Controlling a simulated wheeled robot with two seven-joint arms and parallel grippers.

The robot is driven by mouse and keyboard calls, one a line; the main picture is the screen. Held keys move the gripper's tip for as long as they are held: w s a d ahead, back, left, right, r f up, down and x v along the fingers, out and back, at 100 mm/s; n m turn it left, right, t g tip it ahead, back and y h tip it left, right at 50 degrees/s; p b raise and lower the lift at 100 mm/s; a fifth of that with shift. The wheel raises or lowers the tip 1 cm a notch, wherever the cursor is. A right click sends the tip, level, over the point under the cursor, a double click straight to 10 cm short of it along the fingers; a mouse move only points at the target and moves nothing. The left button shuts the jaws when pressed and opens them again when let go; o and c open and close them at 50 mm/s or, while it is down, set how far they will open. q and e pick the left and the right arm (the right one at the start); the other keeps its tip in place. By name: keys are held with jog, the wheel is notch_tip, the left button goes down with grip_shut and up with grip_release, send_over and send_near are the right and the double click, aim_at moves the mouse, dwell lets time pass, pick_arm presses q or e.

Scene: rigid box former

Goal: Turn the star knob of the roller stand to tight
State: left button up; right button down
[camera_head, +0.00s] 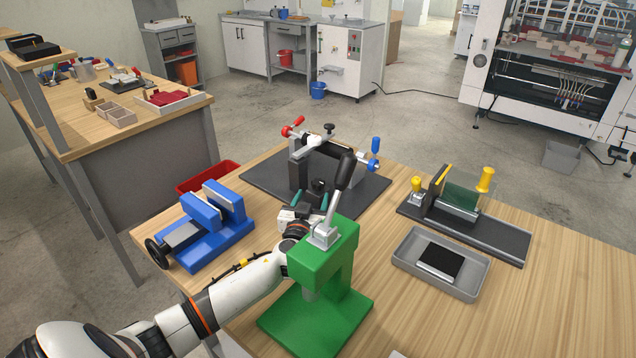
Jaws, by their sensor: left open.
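The roller stand (298,172) stands on a dark base plate (262,182) at the back of the wooden table, with a black roller (328,150), a red handle (293,126) and a blue handle (375,150). A small black knob (329,128) sits on its top. Another dark knob-like part (318,185) shows low at its front; I cannot tell which is the star knob. My left gripper (311,196) is open at the stand's front, its teal fingertips beside the low dark part. Contact is unclear. The green press partly hides the gripper. My right gripper is out of view.
A green lever press (318,290) stands close in front of my left gripper. A blue vise (207,232) is at the left. A grey tray (465,285) with a black block and a fixture with yellow handles (470,232) are at the right.

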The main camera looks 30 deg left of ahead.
aim_at(317, 186)
pick_arm(q)
jog(key=x, duration=0.8)
